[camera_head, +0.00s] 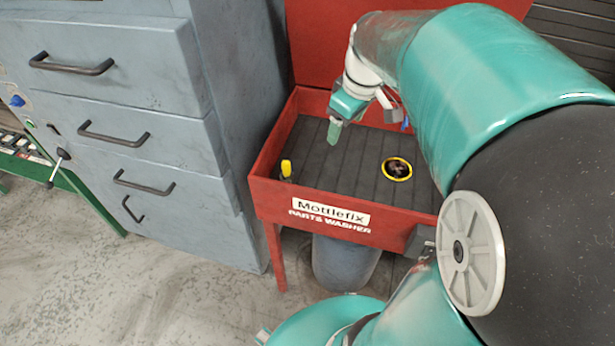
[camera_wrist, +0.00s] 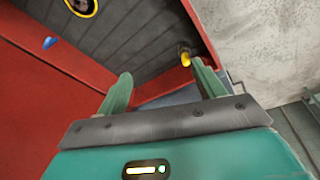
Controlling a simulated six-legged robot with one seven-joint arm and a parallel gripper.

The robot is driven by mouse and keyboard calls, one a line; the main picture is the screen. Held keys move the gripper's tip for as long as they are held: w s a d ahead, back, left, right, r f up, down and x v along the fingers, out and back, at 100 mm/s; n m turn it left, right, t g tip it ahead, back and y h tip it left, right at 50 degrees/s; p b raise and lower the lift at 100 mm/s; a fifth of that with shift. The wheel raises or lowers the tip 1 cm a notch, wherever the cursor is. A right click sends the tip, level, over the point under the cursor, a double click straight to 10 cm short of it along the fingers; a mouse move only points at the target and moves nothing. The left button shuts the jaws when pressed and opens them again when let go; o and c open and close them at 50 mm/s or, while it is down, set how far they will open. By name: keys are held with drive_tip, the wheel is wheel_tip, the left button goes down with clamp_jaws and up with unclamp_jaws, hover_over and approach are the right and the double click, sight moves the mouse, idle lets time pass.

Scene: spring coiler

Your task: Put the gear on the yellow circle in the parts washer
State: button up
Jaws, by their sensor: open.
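The parts washer (camera_head: 384,222) is a red open tub with a dark slatted floor. The yellow circle (camera_head: 398,180) is on the right part of that floor; part of it also shows at the top of the wrist view (camera_wrist: 94,12). A small dark brownish object (camera_head: 397,168) lies inside the circle; it looks like the gear, but its teeth are too small to make out. My gripper (camera_head: 334,132) is above the tub floor, left of and apart from the circle. In the wrist view its two fingers (camera_wrist: 162,76) are spread with nothing between them.
A yellow-tipped nozzle or brush (camera_head: 286,169) stands at the tub's left wall. A small blue item (camera_head: 405,123) is at the back right. A grey drawer cabinet (camera_head: 130,120) stands close on the left. The middle of the tub floor is clear.

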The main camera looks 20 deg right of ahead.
drive_tip(key=s+a+r+m+t, duration=0.2)
drive_tip(key=s+a+m, duration=0.3)
drive_tip(key=s+a, duration=0.7)
drive_tip(key=shift+a+t, duration=0.4)
drive_tip(key=shift+a, duration=0.8)
